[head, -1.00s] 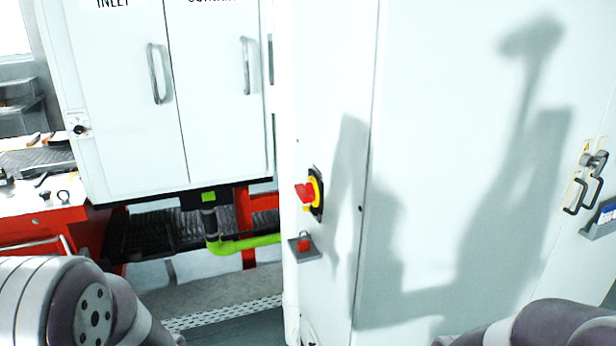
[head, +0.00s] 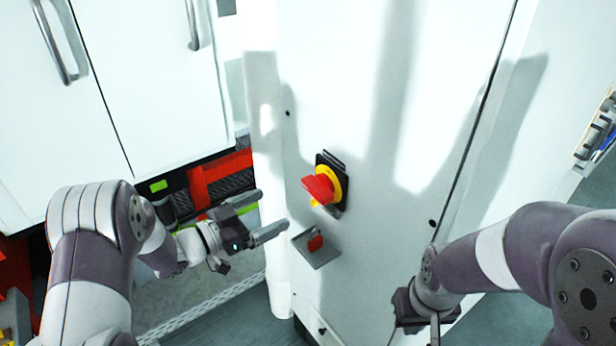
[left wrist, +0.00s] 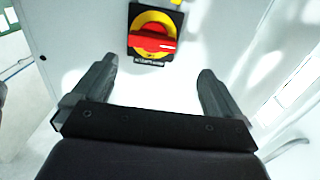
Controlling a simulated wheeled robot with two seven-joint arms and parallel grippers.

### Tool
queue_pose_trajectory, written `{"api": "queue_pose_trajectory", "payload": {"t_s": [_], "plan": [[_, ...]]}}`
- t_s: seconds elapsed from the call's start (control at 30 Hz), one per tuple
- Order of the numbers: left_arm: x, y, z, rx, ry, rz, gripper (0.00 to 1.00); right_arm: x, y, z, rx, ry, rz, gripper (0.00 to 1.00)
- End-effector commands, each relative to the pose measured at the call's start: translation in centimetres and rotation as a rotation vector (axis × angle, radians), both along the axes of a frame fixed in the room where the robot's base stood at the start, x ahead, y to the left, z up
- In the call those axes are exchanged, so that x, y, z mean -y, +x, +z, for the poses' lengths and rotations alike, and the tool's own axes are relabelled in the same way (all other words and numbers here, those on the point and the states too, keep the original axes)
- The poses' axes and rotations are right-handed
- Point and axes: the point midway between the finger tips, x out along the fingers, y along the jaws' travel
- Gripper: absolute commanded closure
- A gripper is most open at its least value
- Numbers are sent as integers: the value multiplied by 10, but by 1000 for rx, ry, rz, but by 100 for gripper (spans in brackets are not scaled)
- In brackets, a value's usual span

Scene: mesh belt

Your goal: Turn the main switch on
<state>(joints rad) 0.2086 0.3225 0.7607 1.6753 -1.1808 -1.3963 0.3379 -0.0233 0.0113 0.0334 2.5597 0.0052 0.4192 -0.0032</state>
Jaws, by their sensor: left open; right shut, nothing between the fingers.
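The main switch (head: 322,187) is a red rotary handle on a yellow disc with a black backing plate, mounted on the white cabinet face. In the left wrist view the switch (left wrist: 152,40) shows ahead, past the fingertips, with its red handle lying roughly level. My left gripper (head: 266,214) is open and empty, left of the switch and a little lower, not touching it. Its two fingers also show in the left wrist view (left wrist: 157,75), with the switch between and beyond them. My right gripper (head: 425,325) is at the lower right, partly cut off by the frame edge, away from the switch.
The white cabinet (head: 370,90) fills the middle. Another white cabinet (head: 150,90) with handles stands at left, with red framework (head: 222,172) under it.

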Motion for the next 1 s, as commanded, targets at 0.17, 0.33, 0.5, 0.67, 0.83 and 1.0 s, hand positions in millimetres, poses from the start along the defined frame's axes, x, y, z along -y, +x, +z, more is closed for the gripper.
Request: {"api": "queue_pose_trajectory", "payload": {"t_s": [0.17, 0.33, 0.5, 0.67, 0.83, 1.0], "plan": [[17, 9, 7, 0, -29, -12, 0, 0, 0, 7, 0, 0, 0, 100], [52, 34, 9, 0, -28, -11, 0, 0, 0, 21, 0, 0, 0, 100], [84, 58, 8, 1, -25, -9, 0, 0, 0, 31, 0, 0, 0, 100], [100, 70, 6, 0, -26, -7, 0, 0, 0, 35, 0, 0, 0, 100], [104, 74, 5, 0, -27, -5, 0, 0, 0, 35, 0, 0, 0, 100], [104, 73, 5, 0, -26, -5, 10, 0, 0, 34, 0, 0, 0, 100]]}}
